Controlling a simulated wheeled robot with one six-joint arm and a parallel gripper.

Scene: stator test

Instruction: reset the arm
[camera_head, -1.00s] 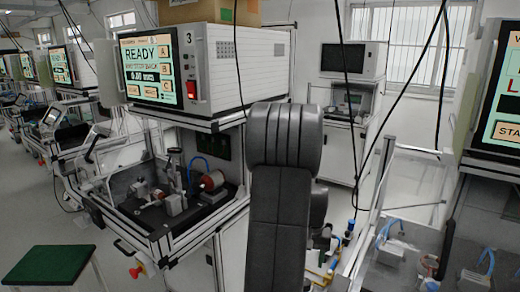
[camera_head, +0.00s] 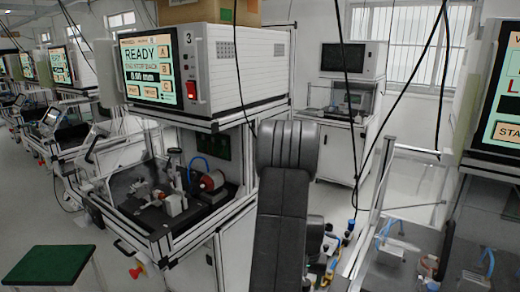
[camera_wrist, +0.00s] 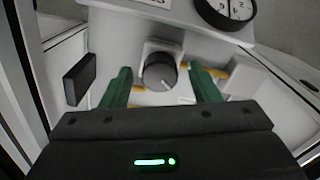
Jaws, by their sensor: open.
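My gripper (camera_wrist: 160,92) shows in the wrist view as two green fingers, spread apart with nothing between them. Beyond the fingers a dark round knob (camera_wrist: 160,72) sits on a pale panel. In the head view my dark grey arm stands in the lower middle; my gripper cannot be made out there.
A test station with a READY screen (camera_head: 151,68) and red switch (camera_head: 191,90) stands left of my arm. A red-ended stator (camera_head: 212,181) sits in its lower bay. A green-topped stand (camera_head: 47,265) is lower left. A dial (camera_wrist: 226,10) shows in the wrist view.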

